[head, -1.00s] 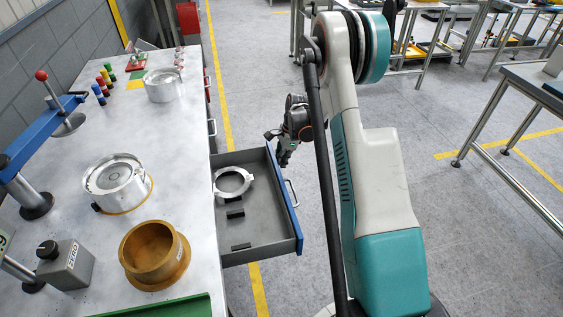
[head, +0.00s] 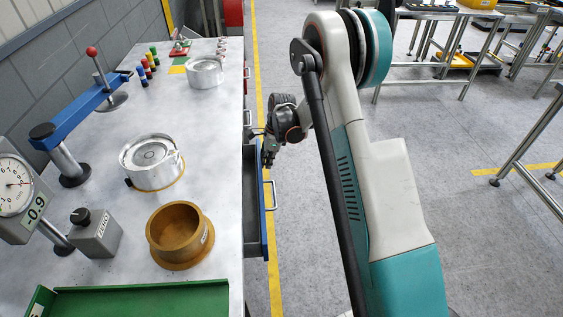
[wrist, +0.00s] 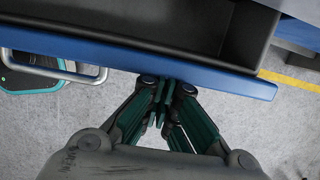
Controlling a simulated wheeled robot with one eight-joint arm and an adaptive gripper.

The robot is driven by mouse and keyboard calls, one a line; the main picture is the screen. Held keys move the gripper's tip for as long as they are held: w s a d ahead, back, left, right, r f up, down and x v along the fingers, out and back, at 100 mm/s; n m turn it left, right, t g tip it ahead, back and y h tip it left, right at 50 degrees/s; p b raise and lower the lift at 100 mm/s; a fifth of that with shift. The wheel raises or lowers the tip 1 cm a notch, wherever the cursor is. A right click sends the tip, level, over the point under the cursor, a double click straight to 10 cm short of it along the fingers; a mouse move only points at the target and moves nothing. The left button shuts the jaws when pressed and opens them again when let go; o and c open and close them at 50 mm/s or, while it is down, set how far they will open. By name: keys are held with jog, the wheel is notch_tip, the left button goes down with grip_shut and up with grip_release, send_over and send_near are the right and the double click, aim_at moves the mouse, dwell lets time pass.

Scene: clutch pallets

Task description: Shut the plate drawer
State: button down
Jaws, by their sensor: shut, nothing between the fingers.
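The plate drawer (head: 264,200) has a blue front and a grey inside. In the head view it stands a little way out from the bench, with only a narrow strip of its inside showing. My gripper (head: 268,158) is at the far end of its blue front. In the wrist view my gripper (wrist: 163,92) is shut and empty, its fingertips at the blue drawer front (wrist: 200,72). It is beside the metal handle (wrist: 85,74), not around it. The fingertips look to touch the front, though the contact itself is partly hidden.
The bench top (head: 110,200) carries a brown ring (head: 180,235), a metal clutch part (head: 152,165), a dial gauge (head: 18,190) and a green tray (head: 140,300). The floor (head: 430,130) right of my arm is open, with other tables (head: 450,45) farther back.

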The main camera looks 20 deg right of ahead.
jog(key=shift+w+a, duration=0.2)
jog(key=shift+a, duration=0.5)
jog(key=shift+w+a, duration=0.15)
jog(key=shift+a, duration=0.5)
